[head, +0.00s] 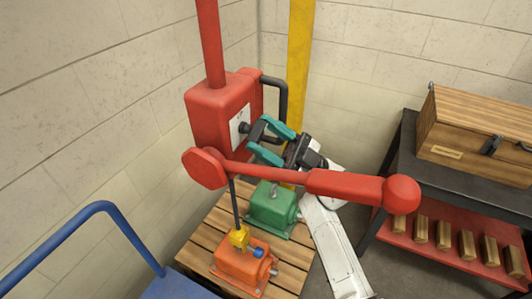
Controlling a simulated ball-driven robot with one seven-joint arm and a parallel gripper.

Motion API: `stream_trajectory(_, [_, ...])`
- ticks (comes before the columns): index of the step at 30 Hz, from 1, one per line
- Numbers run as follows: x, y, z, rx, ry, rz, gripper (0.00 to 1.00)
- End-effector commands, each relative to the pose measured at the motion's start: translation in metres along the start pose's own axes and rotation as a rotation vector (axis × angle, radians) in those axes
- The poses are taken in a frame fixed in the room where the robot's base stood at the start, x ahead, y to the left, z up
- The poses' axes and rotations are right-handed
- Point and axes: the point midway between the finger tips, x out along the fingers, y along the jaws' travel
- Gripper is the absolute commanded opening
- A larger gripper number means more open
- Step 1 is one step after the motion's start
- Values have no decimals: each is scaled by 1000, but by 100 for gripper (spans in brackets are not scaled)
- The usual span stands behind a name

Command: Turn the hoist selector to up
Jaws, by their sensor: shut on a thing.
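The red hoist box (208,115) hangs at the centre left. A white plate (239,121) on its right-hand face carries the dark hoist selector (244,128). My gripper (254,138), with teal fingers, reaches in from the right and is shut on the selector, one finger above and one below. The fingers partly cover the selector and plate, so I cannot read the markings or the setting. A yellow hook block (239,238) hangs from the hoist on a dark line, at the top of an orange motor (246,267).
A red lever (345,184) with a ball end crosses in front of my arm. A green motor (272,209) shares the wooden pallet (203,238). A blue rail (62,235) stands left. A bench with a wooden chest (475,130) and several blocks stands right. A yellow post (299,65) rises behind.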

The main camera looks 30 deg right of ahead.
Motion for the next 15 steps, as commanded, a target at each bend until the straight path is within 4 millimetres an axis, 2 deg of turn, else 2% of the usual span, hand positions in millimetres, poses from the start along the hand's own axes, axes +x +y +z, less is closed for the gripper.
stream_trajectory(1, [-5, 0, 4, -37, 1, -31, 21])
stream_trajectory(15, [-3, 7, 2, -351, -1, -349, 21])
